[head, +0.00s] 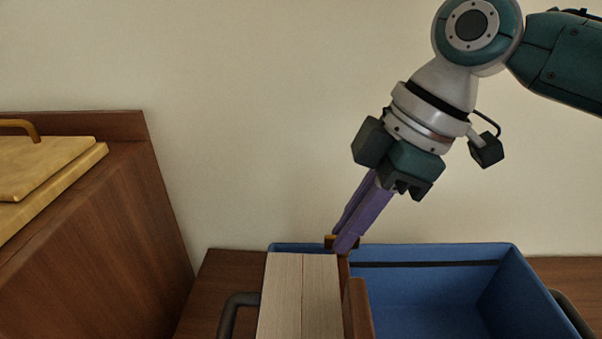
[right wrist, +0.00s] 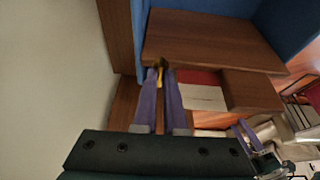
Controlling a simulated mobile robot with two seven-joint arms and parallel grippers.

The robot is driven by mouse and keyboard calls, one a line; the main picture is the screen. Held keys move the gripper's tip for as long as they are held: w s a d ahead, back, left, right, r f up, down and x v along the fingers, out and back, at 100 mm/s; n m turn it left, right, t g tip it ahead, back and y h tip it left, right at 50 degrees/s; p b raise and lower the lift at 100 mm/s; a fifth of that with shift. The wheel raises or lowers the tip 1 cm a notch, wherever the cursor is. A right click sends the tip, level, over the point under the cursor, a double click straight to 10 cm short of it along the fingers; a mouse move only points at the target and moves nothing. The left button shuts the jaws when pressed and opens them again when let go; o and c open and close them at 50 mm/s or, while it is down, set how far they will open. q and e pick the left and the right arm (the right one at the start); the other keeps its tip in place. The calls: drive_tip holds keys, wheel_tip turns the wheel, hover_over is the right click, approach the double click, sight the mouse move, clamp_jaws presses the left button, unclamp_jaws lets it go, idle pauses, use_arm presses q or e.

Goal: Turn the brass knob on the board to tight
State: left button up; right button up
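My right gripper (head: 343,246) reaches down from the upper right on long purple fingers. In the head view its tips are at a brown wooden piece beside the pale books, by the blue bin. In the right wrist view the fingertips (right wrist: 161,70) are close together, with the small yellow brass knob (right wrist: 160,75) between them. The fingers look shut on it, but the contact is partly hidden. A brown wooden board (right wrist: 215,40) lies just past the tips. The knob's marking is not readable. Purple fingers of my left gripper (right wrist: 245,133) show small at the lower right; their opening is unclear.
A blue bin (head: 515,285) with dark handles stands at the lower right, its right part empty. Pale books (head: 300,295) stand at its left. The wall behind is bare.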

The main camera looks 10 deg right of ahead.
drive_tip(key=shift+r, duration=0.1)
clamp_jaws()
drive_tip(key=shift+r+m+p, duration=0.15)
drive_tip(key=shift+m+p, duration=0.25)
drive_tip(key=shift+p, duration=0.45)
drive_tip(key=m+t+p, duration=0.1)
drive_tip(key=m+p, duration=0.2)
drive_tip(key=p, duration=0.1)
drive_tip(key=m+t+h+p, duration=0.1)
drive_tip(key=m+p, duration=0.2)
drive_tip(key=p, duration=0.1)
drive_tip(key=m+t+h+p, duration=0.1)
drive_tip(key=m+p, duration=0.2)
drive_tip(key=p, duration=0.1)
drive_tip(key=shift+s+a+r, duration=0.1)
drive_tip(key=shift+s+a, duration=0.15)
drive_tip(key=shift+a, duration=0.1)
drive_tip(key=m+h+p, duration=0.1)
drive_tip(key=m, duration=0.2)
drive_tip(key=shift+a+p, duration=0.1)
drive_tip(key=shift+p, duration=0.3)
drive_tip(key=shift+f+m+t+h, duration=0.2)
drive_tip(key=shift+m+t+h, duration=0.15)
drive_tip(key=shift+m, duration=0.45)
drive_tip(key=shift+m+h+p, duration=0.3)
drive_tip(key=shift+m+h, duration=0.45)
drive_tip(key=shift+m, duration=0.95)
drive_tip(key=shift+f, duration=0.1)
